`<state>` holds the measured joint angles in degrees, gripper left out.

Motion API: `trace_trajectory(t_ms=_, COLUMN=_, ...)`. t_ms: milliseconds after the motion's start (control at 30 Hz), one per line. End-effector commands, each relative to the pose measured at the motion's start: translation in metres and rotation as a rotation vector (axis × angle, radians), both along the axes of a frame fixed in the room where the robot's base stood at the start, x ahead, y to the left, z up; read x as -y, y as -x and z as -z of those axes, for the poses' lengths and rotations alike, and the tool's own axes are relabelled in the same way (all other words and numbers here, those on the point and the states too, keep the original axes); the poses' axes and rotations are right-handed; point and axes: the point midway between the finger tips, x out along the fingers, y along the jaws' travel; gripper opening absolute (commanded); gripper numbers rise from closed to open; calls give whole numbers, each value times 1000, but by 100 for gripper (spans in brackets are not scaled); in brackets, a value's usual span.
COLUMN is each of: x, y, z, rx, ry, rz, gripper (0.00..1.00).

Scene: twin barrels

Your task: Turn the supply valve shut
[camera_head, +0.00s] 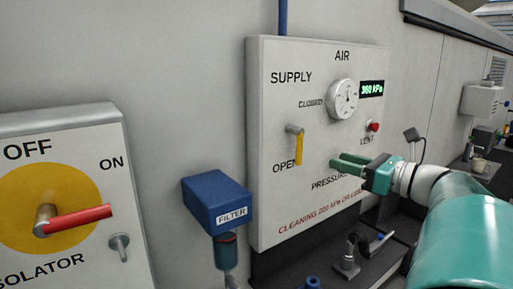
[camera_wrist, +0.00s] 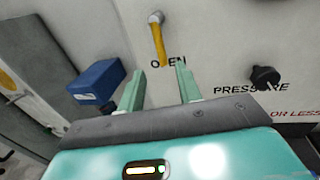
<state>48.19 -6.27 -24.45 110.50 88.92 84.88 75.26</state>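The supply valve (camera_head: 298,147) is a yellow lever on a grey pivot on the white air panel (camera_head: 275,215). Its handle hangs down toward the word OPEN; CLOSED is printed up and to its right. In the wrist view the valve (camera_wrist: 158,42) is ahead of the fingers, above the gap between them. My gripper (camera_head: 342,161) is to the right of the valve in the head view, apart from it. In the wrist view my gripper (camera_wrist: 158,80) has its two green fingers spread with nothing between them.
A dial gauge (camera_head: 342,99), a green display (camera_head: 371,89) and a red vent button (camera_head: 373,126) are on the panel. A black pressure knob (camera_wrist: 265,77) sits right of my fingers. A blue filter (camera_head: 217,200) and the isolator box (camera_head: 75,120) stand left.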

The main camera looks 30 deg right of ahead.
Motion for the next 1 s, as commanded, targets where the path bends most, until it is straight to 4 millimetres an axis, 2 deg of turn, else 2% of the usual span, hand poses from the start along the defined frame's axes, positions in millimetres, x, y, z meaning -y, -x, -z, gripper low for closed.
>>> trace_trajectory(t_ms=167, x=-4, y=-21, z=1, rx=-3, ry=2, rz=-3, gripper=35)
trace_trajectory(t_ms=500, x=-18, y=-87, z=2, rx=-4, ry=2, rz=-3, gripper=35)
trace_trajectory(t_ms=700, x=-25, y=-118, z=2, rx=-4, ry=2, rz=-2, gripper=35)
trace_trajectory(t_ms=833, x=-27, y=-127, z=2, rx=-4, ry=2, rz=-2, gripper=35)
trace_trajectory(t_ms=1000, x=-28, y=-129, z=1, rx=-3, ry=3, rz=0, gripper=35)
